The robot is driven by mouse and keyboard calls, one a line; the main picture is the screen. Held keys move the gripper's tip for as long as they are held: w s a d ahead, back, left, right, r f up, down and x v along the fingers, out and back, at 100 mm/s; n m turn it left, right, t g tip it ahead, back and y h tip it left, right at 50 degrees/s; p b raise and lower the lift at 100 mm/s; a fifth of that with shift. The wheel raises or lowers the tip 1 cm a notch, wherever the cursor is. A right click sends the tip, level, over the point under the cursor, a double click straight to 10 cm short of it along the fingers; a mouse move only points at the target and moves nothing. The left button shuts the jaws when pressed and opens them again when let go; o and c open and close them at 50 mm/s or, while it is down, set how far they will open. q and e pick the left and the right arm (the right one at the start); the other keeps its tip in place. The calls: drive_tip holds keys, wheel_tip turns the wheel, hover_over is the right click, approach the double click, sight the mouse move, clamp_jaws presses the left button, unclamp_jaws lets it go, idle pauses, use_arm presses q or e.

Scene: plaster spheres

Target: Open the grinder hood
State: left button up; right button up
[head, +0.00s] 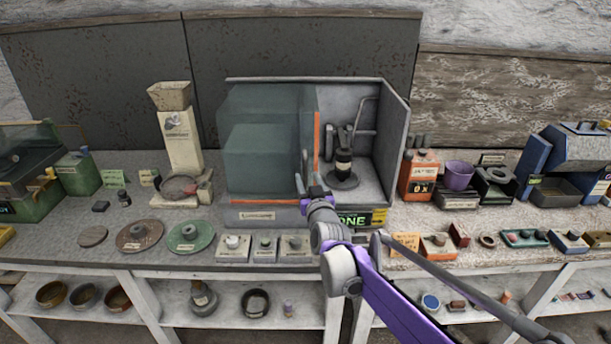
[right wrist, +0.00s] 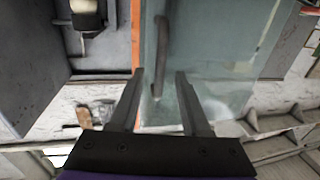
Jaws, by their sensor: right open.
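The grinder hood (head: 360,84) is a grey box in the middle of the bench. Its greenish glass panel (head: 262,150), with an orange edge strip, covers the left part. The right part shows uncovered, with a dark grinder (head: 343,165) inside. My right gripper (head: 312,191) is at the lower right corner of the glass. In the right wrist view the open fingers (right wrist: 160,73) point at the glass panel (right wrist: 220,50). A dark bar handle (right wrist: 161,45) on it appears between the fingers; contact cannot be told. My left gripper is not in view.
An orange canister (head: 418,178) and a purple pot (head: 458,175) stand right of the hood. A white-and-tan dispenser (head: 180,140) stands to the left. Discs (head: 190,236) and small labelled blocks (head: 233,246) line the bench front. Bowls (head: 84,295) sit on the shelf below.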

drive_tip(key=s+d, duration=0.1)
drive_tip(key=s, duration=0.5)
drive_tip(key=shift+s+d+b, duration=0.15)
drive_tip(key=shift+s+b, duration=0.15)
drive_tip(key=shift+s, duration=0.05)
drive_tip(key=s+d+f+g+h, duration=0.1)
drive_tip(key=s+d+f+g, duration=0.3)
drive_tip(key=s, duration=0.8)
drive_tip(key=s+d+f+m+g+h+p, duration=0.1)
drive_tip(key=s+d+f+g, duration=0.3)
drive_tip(key=s, duration=0.9)
drive_tip(key=s+d+f+m+g+h+p, duration=0.1)
drive_tip(key=s+d+f+g, duration=0.3)
drive_tip(key=s, duration=0.9)
drive_tip(key=d+f, duration=0.3)
drive_tip(key=f, duration=0.2)
drive_tip(key=shift+s+f, duration=0.15)
drive_tip(key=shift+s, duration=0.1)
drive_tip(key=shift+d, duration=0.1)
